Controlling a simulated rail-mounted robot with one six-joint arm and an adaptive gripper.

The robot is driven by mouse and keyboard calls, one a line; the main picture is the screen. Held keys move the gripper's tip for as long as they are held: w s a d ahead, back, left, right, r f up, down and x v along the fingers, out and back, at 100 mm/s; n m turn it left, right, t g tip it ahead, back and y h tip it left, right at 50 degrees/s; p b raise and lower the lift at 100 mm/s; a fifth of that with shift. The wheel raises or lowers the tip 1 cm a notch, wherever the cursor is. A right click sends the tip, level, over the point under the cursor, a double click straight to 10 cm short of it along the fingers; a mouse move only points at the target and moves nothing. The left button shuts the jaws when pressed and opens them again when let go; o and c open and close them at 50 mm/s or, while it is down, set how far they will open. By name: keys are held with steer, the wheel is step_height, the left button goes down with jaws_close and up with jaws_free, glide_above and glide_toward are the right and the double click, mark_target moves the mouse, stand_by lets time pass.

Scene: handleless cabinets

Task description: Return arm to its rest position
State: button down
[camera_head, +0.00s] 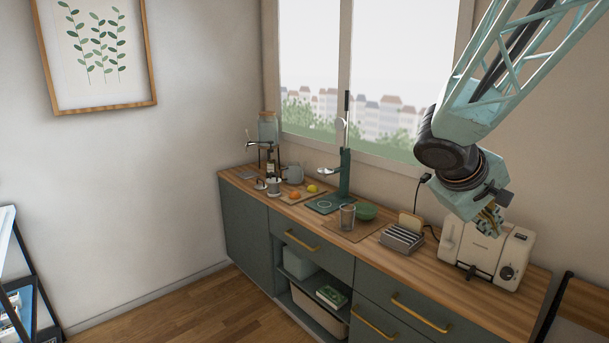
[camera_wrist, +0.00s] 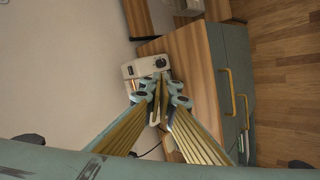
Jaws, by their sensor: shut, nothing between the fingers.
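My gripper (camera_head: 492,218) hangs at the right in the head view, at the end of my pale teal arm. In that view it overlaps the white toaster-like appliance (camera_head: 516,262) on the counter. In the wrist view my gripper (camera_wrist: 160,88) has its fingers together, with nothing between them. The same appliance (camera_wrist: 134,69) shows beyond the fingertips there. How high the fingers are above it is hard to tell.
A wooden counter (camera_head: 440,270) over dark green cabinets runs below the window. It holds a metal rack (camera_head: 402,238), a glass (camera_head: 347,217), a green bowl (camera_head: 366,212) and fruit (camera_head: 312,189). Gold handles (camera_head: 421,314) stick out in front. The floor (camera_head: 190,305) is clear.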

steer(key=s+a+r+m+y, duration=0.1)
steer(key=s+a, duration=0.2)
steer(key=s, duration=0.3)
steer(key=s+a+r+m+g+y, duration=0.1)
steer(key=s+a+r, duration=0.1)
steer(key=s, duration=0.5)
steer(key=s+a+r+y, duration=0.1)
steer(key=s+a, duration=0.2)
steer(key=s, duration=0.3)
steer(key=s+a+m+y, duration=0.1)
steer(key=s+a+y, duration=0.4)
steer(key=s+a, duration=0.9)
steer(key=s, duration=0.2)
steer(key=shift+s+a+t, duration=0.2)
steer(key=shift+s+t, duration=0.1)
steer(key=shift+t, duration=0.1)
steer(key=shift+d, duration=0.15)
